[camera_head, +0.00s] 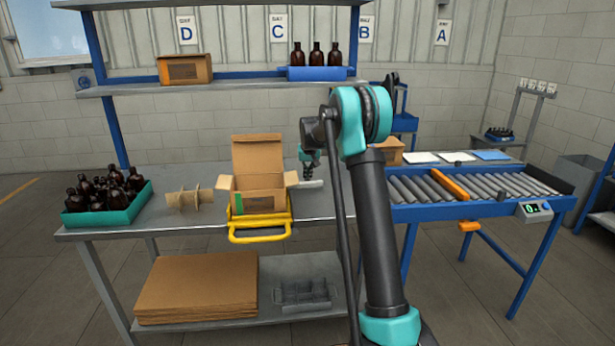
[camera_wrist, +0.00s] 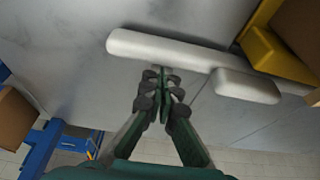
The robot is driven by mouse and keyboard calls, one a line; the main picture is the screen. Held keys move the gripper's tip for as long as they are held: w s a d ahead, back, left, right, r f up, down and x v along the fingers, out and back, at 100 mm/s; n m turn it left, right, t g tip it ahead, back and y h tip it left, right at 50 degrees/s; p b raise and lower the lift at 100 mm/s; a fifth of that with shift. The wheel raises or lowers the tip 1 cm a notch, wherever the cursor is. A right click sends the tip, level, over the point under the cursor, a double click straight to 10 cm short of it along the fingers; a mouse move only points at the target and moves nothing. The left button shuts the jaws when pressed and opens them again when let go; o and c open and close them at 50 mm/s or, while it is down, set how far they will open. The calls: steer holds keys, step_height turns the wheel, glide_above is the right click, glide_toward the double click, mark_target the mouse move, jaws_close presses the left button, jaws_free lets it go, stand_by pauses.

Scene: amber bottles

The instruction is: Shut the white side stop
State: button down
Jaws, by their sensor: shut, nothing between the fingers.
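The white side stop (camera_wrist: 165,47) is a rounded white bar with a shorter white block at its right, in the wrist view. In the head view, a small pale part of it (camera_head: 313,184) shows on the bench, right of the open carton. My gripper (camera_wrist: 163,76) is shut and empty, its fingertips close to the bar's long side. I cannot tell whether they touch it. In the head view my gripper (camera_head: 308,172) is small, just above the stop and partly hidden by my arm. The yellow fixture (camera_head: 260,238) stands beside the stop, at the upper right in the wrist view (camera_wrist: 265,48).
The open carton (camera_head: 258,185) sits in the yellow fixture. A cardboard divider (camera_head: 189,198) and a teal tray (camera_head: 112,218) of several amber bottles stand to the left. The roller conveyor (camera_head: 470,190) is at right. A shelf (camera_head: 215,85) spans above the bench.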

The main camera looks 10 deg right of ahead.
mark_target(307, 195)
steer(key=shift+s, duration=0.1)
steer(key=s+m+h, duration=0.1)
steer(key=s+m, duration=0.1)
steer(key=m, duration=0.1)
steer(key=shift+s, duration=0.15)
steer(key=s+m, duration=0.1)
steer(key=s+m+h, duration=0.1)
steer(key=m, duration=0.1)
steer(key=shift+s+a+m+g, duration=0.1)
steer(key=shift+a+m+g, duration=0.1)
steer(key=shift+m+g, duration=0.1)
steer(key=shift+s+a+m, duration=0.2)
steer(key=shift+s+m, duration=0.2)
steer(key=shift+m, duration=0.2)
steer(key=shift+s+a, duration=0.15)
steer(key=shift+s, duration=0.2)
